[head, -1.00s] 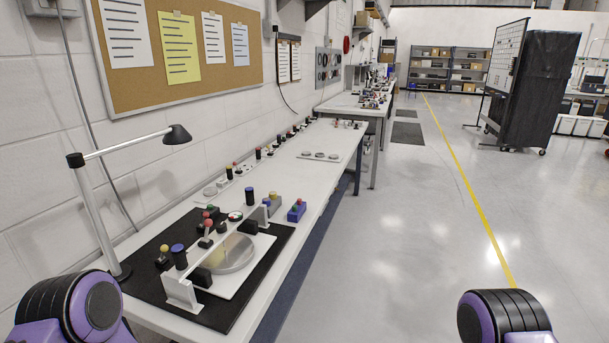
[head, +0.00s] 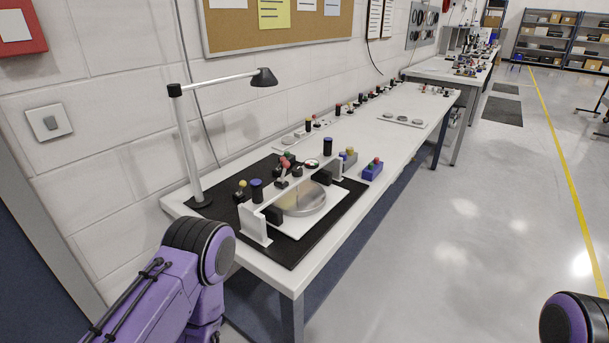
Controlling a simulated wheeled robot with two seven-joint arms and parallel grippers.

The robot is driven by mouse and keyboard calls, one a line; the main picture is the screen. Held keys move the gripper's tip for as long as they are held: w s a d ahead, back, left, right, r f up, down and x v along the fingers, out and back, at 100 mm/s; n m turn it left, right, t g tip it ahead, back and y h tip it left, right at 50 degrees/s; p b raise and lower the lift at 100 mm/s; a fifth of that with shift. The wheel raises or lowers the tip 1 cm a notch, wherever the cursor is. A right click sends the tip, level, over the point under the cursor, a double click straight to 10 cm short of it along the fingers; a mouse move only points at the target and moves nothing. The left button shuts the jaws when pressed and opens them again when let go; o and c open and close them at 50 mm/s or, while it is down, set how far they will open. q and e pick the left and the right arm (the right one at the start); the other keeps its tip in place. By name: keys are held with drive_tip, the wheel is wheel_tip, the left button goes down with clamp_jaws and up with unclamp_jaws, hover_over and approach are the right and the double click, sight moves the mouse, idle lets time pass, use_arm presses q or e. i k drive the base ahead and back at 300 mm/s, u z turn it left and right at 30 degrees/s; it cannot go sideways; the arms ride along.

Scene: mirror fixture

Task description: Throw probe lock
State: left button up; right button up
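The mirror fixture stands on a white plate on a black mat (head: 328,226) at the near end of the bench. A round, shiny mirror disc (head: 305,200) lies on the plate. A white bridge (head: 254,226) spans beside it, with black blocks near its ends. I cannot tell which part is the probe lock. Only purple arm links of mine show at the bottom; neither gripper is in view.
A desk lamp (head: 184,140) rises at the mat's left corner. The wall borders the bench at the back. The floor (head: 460,240) to the right is clear.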

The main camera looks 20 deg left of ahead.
sight(287, 165)
drive_tip(key=k, duration=0.65)
drive_tip(key=u, duration=0.15)
drive_tip(key=i, duration=1.05)
drive_tip(key=u, duration=0.7)
